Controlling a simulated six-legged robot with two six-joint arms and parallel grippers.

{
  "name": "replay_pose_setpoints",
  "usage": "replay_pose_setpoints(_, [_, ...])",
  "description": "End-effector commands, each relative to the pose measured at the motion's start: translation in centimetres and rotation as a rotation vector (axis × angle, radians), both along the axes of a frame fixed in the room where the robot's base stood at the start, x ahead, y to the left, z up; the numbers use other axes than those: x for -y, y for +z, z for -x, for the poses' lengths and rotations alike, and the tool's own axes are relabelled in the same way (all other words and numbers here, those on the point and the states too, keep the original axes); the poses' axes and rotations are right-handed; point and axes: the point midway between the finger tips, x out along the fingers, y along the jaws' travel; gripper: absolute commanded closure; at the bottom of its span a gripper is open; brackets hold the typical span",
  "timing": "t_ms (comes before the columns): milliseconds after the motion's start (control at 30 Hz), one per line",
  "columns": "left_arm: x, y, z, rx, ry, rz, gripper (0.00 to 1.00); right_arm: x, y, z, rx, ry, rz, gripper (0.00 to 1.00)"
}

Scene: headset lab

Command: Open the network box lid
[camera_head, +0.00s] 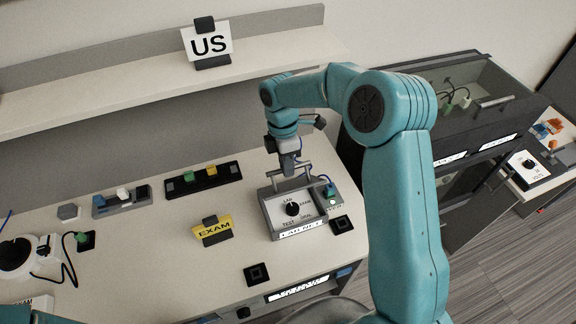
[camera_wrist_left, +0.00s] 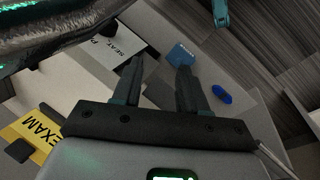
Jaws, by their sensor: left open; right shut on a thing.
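The network box (camera_head: 268,219) is a grey box on the bench in the head view. Its white panel has a black dial and printed words, and a label runs along its front. A metal bar handle (camera_head: 305,166) stands at its back edge. My right gripper (camera_head: 290,174) points down over the back of the box and is shut, seemingly on this handle; the fingertips are small and partly hidden. I cannot tell how far the lid is raised. My left gripper (camera_wrist_left: 160,75) is open and empty in the left wrist view.
A green plug (camera_head: 330,190) sits at the box's right side. A yellow EXAM sign (camera_head: 213,231) stands to its left, and a black strip with coloured blocks (camera_head: 203,180) lies behind that. A blue piece (camera_wrist_left: 181,55) lies beyond my left fingers.

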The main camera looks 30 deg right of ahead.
Motion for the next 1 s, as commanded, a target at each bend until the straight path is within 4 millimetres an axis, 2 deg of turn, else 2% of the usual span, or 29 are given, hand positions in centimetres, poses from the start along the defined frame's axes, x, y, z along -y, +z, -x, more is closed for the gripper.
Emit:
replay_pose_setpoints(33, [0.0,-0.1,0.0,0.0,0.0,0.0,0.57,0.1,-0.6,-0.1,0.001,0.001,0.0,1.0])
replay_pose_setpoints(367, [0.0,-0.1,0.0,0.0,0.0,0.0,0.57,0.1,-0.6,-0.2,-0.001,0.001,0.0,1.0])
replay_pose_setpoints(400, [0.0,-0.1,0.0,0.0,0.0,0.0,0.57,0.1,-0.6,-0.2,-0.001,0.001,-0.001,0.76])
replay_pose_setpoints(467, [0.0,-0.1,0.0,0.0,0.0,0.0,0.57,0.1,-0.5,-0.2,-0.001,0.001,-0.001,0.6])
replay_pose_setpoints(867, [0.0,0.0,0.0,0.0,0.0,0.0,0.57,0.0,-0.1,-0.2,0.0,0.0,-0.002,0.6])
replay_pose_setpoints(1000, [0.0,-0.4,0.0,0.0,0.0,0.0,0.57,0.1,1.3,-0.6,0.004,0.0,0.0,0.6])
